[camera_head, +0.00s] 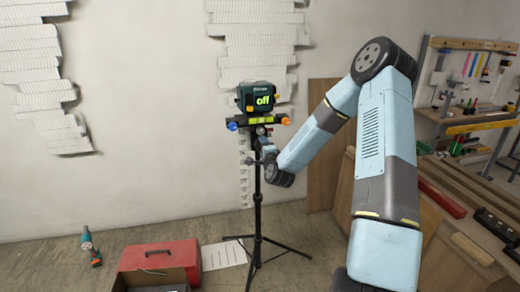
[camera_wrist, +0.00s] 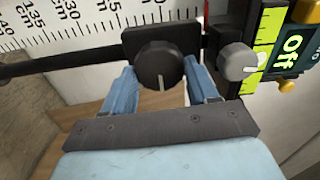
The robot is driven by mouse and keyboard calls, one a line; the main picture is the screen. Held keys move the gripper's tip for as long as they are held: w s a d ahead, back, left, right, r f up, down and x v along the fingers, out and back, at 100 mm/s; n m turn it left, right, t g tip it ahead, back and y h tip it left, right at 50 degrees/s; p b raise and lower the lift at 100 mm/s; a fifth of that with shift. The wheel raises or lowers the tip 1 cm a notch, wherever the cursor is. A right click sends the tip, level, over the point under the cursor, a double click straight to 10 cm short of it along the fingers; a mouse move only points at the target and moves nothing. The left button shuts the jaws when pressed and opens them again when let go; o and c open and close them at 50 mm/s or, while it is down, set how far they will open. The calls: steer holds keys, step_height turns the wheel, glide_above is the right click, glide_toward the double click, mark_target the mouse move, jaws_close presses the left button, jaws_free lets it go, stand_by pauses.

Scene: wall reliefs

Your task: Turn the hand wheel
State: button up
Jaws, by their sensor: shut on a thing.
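A black round knob (camera_wrist: 158,64) with a white pointer line, which looks like the hand wheel, sits on a dark block in the wrist view. Its pointer points down in that picture. My gripper (camera_wrist: 160,72) has its two blue fingers on either side of this knob, shut on it. A grey knob (camera_wrist: 237,62) with a white line is just to the right, outside the fingers. In the head view, my gripper (camera_head: 264,150) is at the tripod's (camera_head: 257,210) upper part, where the knob is too small to make out. The device (camera_head: 264,98) on top reads "off".
A dark rod (camera_wrist: 60,65) runs left from the knob's block. On the floor are a red toolbox (camera_head: 160,258), a drill (camera_head: 90,246) and a paper sheet (camera_head: 223,255). Wooden boards (camera_head: 325,150) and a workbench (camera_head: 465,130) stand at the right.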

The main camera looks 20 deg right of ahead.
steer(key=shift+d, duration=0.45)
steer(key=o, duration=0.7)
steer(key=shift+w+f, duration=0.1)
steer(key=o, duration=0.3)
steer(key=shift+a, duration=0.15)
steer(key=shift+a, duration=0.1)
steer(key=s, duration=1.4)
steer(key=shift+w, duration=0.1)
